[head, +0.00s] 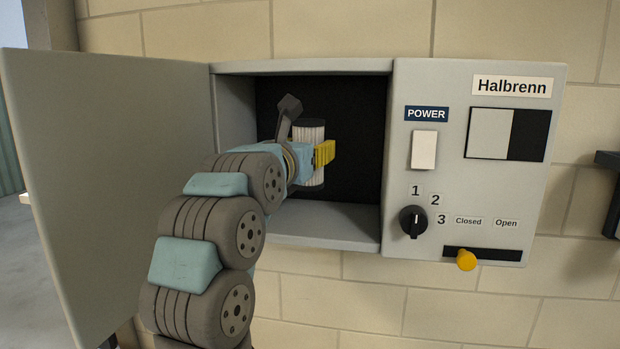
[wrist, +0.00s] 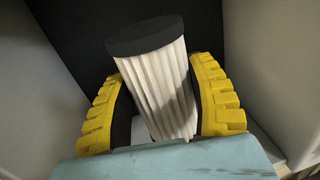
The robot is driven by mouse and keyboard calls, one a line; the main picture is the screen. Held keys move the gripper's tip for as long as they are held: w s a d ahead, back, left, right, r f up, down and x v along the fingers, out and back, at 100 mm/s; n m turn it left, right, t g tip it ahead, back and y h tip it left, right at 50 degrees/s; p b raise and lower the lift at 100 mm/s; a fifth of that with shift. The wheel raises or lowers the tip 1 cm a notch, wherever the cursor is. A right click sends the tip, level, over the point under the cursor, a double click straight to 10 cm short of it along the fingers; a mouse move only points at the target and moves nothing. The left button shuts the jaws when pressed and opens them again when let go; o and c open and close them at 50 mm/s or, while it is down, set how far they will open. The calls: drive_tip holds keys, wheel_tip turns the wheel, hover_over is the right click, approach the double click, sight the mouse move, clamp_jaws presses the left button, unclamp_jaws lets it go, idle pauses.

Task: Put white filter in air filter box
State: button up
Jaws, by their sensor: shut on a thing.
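The white filter (wrist: 158,88) is a pleated cylinder with a black cap. My gripper (wrist: 165,95) has yellow fingers on both sides of it and is shut on it. In the wrist view the filter looks slightly tilted. In the head view the filter (head: 311,134) shows inside the opening of the grey air filter box (head: 316,238), partly hidden by my gripper (head: 320,154). The box's door (head: 115,180) stands open to the left. I cannot tell whether the filter touches the box floor.
The box interior right of the filter looks empty.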

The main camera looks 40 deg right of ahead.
drive_tip(key=w+d+f, duration=0.1)
drive_tip(key=f, duration=0.1)
drive_tip(key=w+d+f+p, duration=0.1)
drive_tip(key=f, duration=0.3)
drive_tip(key=shift+w+d+f+p, duration=0.1)
drive_tip(key=shift+w+d+p, duration=0.3)
drive_tip(key=shift+s+f, duration=0.1)
drive_tip(key=shift+f, duration=0.7)
drive_tip(key=shift+f, duration=0.1)
drive_tip(key=o, duration=1.2)
drive_tip(key=b+v, duration=0.3)
drive_tip(key=v, duration=0.9)
